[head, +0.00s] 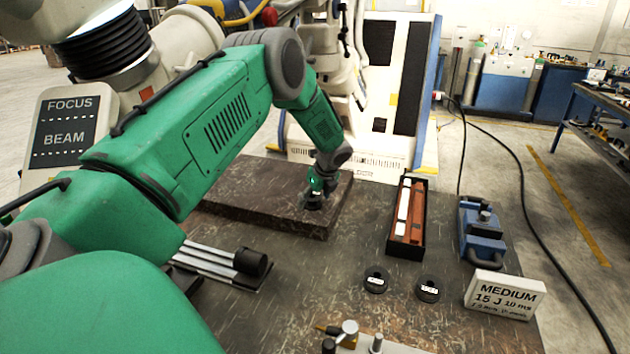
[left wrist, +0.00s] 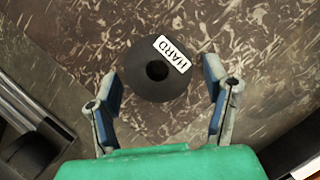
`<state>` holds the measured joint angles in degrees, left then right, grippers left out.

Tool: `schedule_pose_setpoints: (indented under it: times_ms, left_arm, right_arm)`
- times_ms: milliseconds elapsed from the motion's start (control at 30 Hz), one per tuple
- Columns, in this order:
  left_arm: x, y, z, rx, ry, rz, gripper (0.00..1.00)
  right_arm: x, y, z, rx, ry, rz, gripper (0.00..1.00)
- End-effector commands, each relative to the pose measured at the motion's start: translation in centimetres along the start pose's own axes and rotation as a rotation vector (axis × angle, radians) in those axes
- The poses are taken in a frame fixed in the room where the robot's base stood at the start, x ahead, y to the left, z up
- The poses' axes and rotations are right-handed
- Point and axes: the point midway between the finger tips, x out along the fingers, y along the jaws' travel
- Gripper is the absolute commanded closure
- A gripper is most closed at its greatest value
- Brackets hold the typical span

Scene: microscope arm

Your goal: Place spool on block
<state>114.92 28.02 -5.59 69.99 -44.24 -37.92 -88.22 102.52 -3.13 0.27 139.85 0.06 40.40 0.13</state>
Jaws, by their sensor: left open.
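The dark stone block (head: 270,205) lies on the table at the centre of the head view. A black spool (head: 312,203) is at the tip of my left gripper (head: 318,188), over the block's front right part. In the left wrist view a black spool (left wrist: 158,72) with a white label reading HARD lies flat on the mottled stone surface. My left gripper (left wrist: 163,98) is open, its two fingers on either side of the spool's near half, with gaps on both sides. My right gripper is not in view.
Two more black spools, a left one (head: 376,281) and a right one (head: 428,289), lie on the table (head: 300,310). A long box (head: 406,218), a blue device (head: 482,232) and a MEDIUM sign (head: 504,295) stand right. Metal rods (head: 208,258) lie left.

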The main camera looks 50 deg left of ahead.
Motion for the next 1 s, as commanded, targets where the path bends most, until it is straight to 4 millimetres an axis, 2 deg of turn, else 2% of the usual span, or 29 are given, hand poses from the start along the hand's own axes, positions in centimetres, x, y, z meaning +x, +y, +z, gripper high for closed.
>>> schedule_pose_setpoints:
  times_ms: [300, 500, 700, 1000]
  left_arm:
    - [-6.6, -0.1, 0.1, 0.0, -0.002, -0.005, 0.31]
    - [-10.0, -0.1, 0.0, 0.0, -0.001, -0.003, 0.31]
    - [-11.4, -0.1, 0.0, 0.0, 0.0, -0.001, 0.31]
    - [-11.5, 0.0, 0.1, 0.0, 0.0, -0.001, 0.31]
  right_arm:
    - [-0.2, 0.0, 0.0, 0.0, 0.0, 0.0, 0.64]
    - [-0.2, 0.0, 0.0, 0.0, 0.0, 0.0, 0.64]
    - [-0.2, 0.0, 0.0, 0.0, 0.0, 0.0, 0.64]
    - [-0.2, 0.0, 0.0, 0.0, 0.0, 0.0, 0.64]
